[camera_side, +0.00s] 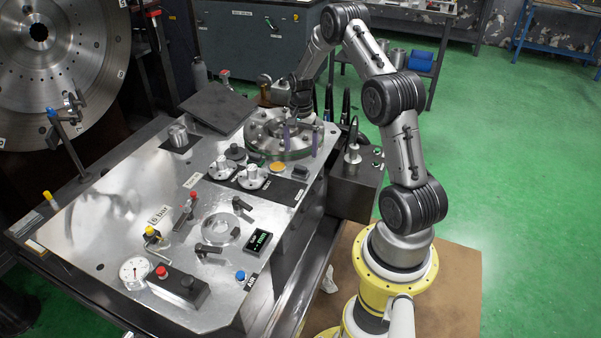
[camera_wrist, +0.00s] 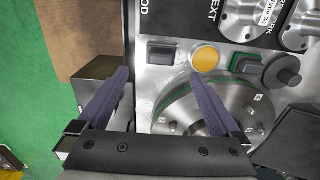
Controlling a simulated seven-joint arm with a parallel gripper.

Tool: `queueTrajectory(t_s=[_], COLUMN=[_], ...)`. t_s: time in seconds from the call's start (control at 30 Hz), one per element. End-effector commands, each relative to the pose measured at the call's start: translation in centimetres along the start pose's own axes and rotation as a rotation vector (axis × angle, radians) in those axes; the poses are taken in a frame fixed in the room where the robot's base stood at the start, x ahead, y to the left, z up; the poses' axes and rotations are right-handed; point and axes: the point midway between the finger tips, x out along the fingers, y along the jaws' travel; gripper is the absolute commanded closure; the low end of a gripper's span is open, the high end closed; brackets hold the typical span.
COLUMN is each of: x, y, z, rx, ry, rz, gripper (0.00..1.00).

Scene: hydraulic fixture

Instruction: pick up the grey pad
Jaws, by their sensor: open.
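The grey pad (camera_wrist: 161,52) is a small dark grey square block on the metal plate, just left of a yellow disc in the wrist view. It also shows in the side view (camera_side: 300,172), at the plate's right edge. My gripper (camera_wrist: 160,73) is open, with its two purple fingers spread and nothing between them. In the wrist view the pad appears just beyond the fingertips, between their lines. In the side view my gripper (camera_side: 300,143) is over the round flanged fixture, behind the pad. The height gap is hard to judge.
The yellow disc (camera_wrist: 206,59), a green-edged block (camera_wrist: 245,65) and a dark round knob (camera_wrist: 283,73) stand in a row beside the pad. The round metal fixture (camera_wrist: 178,125) lies below the fingers. Two silver flanged fittings (camera_side: 237,172) stand nearby.

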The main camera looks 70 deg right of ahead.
Motion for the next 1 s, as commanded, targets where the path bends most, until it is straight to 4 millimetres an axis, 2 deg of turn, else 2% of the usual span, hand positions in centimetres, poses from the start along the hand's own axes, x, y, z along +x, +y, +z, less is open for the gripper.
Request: queueTrajectory(t_s=[0.1,0.4,0.7,1.0], x=[2.2,4.4,8.4,9.0], y=[0.0,-0.1,-0.1,-0.2], z=[0.1,0.0,-0.1,-0.2], rx=[-0.001,-0.002,-0.002,-0.002], ry=[-0.001,0.0,-0.001,0.001], rz=[0.002,0.0,0.001,-0.002], gripper=[0.0,0.0,0.0,0.0])
